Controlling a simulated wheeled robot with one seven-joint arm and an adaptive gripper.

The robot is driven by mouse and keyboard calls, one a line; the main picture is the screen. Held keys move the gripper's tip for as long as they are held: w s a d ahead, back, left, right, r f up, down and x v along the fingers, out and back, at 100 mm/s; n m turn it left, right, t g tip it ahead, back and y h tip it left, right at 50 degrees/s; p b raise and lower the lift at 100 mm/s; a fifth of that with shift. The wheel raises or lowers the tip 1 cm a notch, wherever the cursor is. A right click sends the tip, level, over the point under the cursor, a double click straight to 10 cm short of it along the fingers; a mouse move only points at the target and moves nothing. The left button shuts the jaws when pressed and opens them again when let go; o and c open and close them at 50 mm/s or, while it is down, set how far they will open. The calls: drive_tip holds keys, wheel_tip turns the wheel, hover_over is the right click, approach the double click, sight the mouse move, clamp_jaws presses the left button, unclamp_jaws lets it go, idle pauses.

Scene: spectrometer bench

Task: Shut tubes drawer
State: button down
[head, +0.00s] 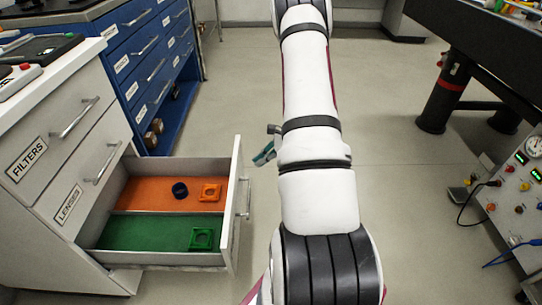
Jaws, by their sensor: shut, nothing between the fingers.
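A white-grey cabinet stands at the left, and its lowest visible drawer (233,215) is pulled far out to the right. Its front panel faces right, with a bar handle (246,198) on it. No label on this open drawer can be read. The two drawers above it, marked FILTERS (28,159) and LENSES (69,204), are shut. My gripper (262,156) shows only in part, at the left of my arm and beyond the open drawer's far front corner. It is shut, with nothing seen in it, and appears apart from the drawer.
The drawer has an orange section holding a dark blue ring (180,189) and an orange holder (210,193), and a green section holding a green holder (201,239). A blue cabinet (150,65) stands behind. An instrument panel (515,195) is at the right. Floor beyond is clear.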

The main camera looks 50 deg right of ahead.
sight(238, 169)
drive_tip(key=shift+w+a+f+b, duration=0.15)
drive_tip(key=shift+w+a+b, duration=0.1)
drive_tip(key=shift+w+a, duration=0.6)
drive_tip(key=shift+w+a+f+b, duration=0.2)
drive_tip(key=shift+w+a, duration=0.4)
drive_tip(key=shift+w, duration=0.4)
drive_tip(key=w+a, duration=1.1)
drive_tip(key=w, duration=0.4)
drive_tip(key=w+a+b, duration=0.1)
drive_tip(key=w+a, duration=1.1)
drive_tip(key=w, duration=0.3)
drive_tip(key=shift+a, duration=0.15)
drive_tip(key=shift+s, duration=0.1)
